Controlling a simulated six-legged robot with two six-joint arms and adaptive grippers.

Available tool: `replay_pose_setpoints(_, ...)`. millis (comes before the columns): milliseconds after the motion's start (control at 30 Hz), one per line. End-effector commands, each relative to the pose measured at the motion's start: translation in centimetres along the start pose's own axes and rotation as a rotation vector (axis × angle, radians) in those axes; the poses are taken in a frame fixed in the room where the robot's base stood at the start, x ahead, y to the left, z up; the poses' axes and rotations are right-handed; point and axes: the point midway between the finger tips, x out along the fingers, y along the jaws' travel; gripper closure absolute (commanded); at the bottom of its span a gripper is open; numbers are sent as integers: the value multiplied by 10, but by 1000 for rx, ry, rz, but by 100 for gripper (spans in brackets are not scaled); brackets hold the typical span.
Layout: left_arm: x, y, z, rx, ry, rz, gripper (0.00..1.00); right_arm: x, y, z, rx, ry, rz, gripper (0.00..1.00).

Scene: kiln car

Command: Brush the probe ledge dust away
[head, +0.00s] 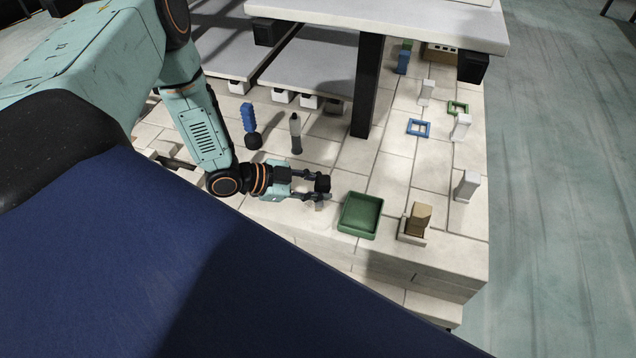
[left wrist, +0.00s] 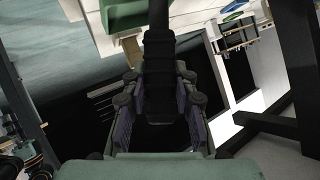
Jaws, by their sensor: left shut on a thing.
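My left gripper (head: 318,189) is low over the pale tiled deck, left of the green tray (head: 360,215). It is shut on a black-handled tool (head: 323,184). In the left wrist view the tool's dark, ribbed handle (left wrist: 158,80) runs between the fingers. Its working end is mostly hidden, so I cannot tell if it is a brush. Part of the green tray shows at the top of that view (left wrist: 125,14). I cannot pick out the probe ledge or any dust for sure. My right gripper is not in view.
A blue-handled tool (head: 249,117) and a grey-black tool (head: 295,133) stand behind the gripper. A tan block (head: 421,217) sits in a pale holder right of the tray. White posts (head: 467,186) line the right side. A black post (head: 367,85) supports the raised slab (head: 390,25).

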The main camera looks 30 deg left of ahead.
Motion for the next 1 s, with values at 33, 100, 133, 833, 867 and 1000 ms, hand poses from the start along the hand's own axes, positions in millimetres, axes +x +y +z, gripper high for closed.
replay_pose_setpoints(33,0,1,0,-2,-1,2,100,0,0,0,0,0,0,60)
replay_pose_setpoints(100,0,2,0,-3,-1,3,100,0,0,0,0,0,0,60)
replay_pose_setpoints(133,-1,4,-1,-4,-1,3,100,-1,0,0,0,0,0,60)
replay_pose_setpoints(833,-8,43,-13,-2,-2,3,100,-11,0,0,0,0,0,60)
replay_pose_setpoints(867,-8,43,-13,-2,-2,3,100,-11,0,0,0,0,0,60)
replay_pose_setpoints(1000,-8,43,-12,-3,-2,3,100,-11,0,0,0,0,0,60)
